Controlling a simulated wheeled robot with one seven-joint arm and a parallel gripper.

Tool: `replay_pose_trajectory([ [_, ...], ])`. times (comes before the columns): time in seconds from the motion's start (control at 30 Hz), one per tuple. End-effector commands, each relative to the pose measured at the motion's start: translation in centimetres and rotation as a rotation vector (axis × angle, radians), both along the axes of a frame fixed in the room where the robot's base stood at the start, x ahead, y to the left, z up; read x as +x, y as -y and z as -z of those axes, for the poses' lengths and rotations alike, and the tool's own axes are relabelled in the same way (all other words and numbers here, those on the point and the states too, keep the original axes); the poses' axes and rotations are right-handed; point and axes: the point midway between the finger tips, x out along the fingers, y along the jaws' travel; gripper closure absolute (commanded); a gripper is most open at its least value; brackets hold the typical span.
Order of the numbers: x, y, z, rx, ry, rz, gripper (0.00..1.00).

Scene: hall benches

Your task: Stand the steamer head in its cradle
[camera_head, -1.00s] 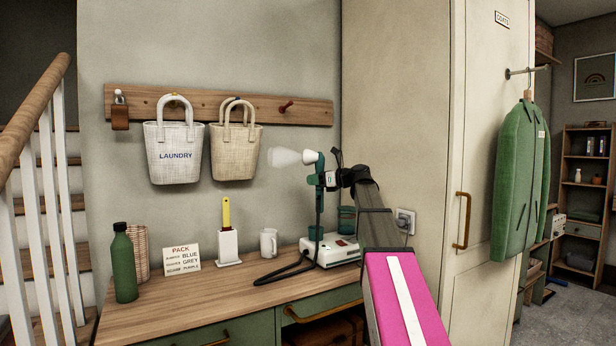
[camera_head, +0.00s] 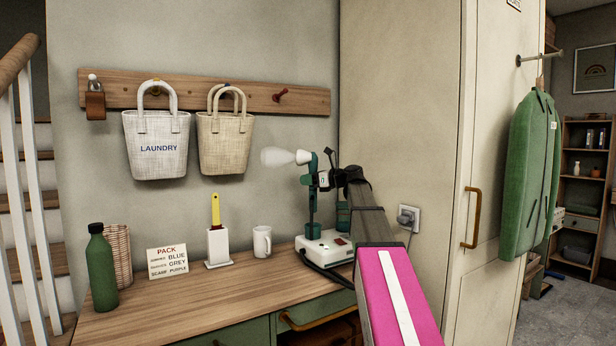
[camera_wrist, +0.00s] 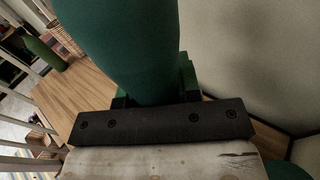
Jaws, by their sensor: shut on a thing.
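The steamer head (camera_head: 312,200) is upright, with a green handle and a white nozzle pointing left; a pale plume comes out of the nozzle. My gripper (camera_head: 316,181) is shut on the handle. In the wrist view the green handle (camera_wrist: 122,45) fills the upper middle, against my gripper (camera_wrist: 150,98). The white steamer base (camera_head: 325,250) stands at the right end of the wooden top. A green cup-like part on it, apparently the cradle (camera_head: 314,231), is just below the handle. Whether the handle's lower end touches it, I cannot tell.
A green tank (camera_head: 343,215) is at the back of the base, partly behind my arm. A black hose (camera_head: 328,275) lies in front. A white mug (camera_head: 262,242), a yellow-handled brush (camera_head: 216,235) and a sign (camera_head: 167,260) stand left. A tall cabinet (camera_head: 400,120) closes off the right.

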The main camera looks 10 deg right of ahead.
Motion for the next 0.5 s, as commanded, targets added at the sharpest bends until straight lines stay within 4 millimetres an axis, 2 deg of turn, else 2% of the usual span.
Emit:
replay_pose_trajectory([
  [0.5,0.0,0.0,3.5,0.002,0.0,0.0,1.0],
])
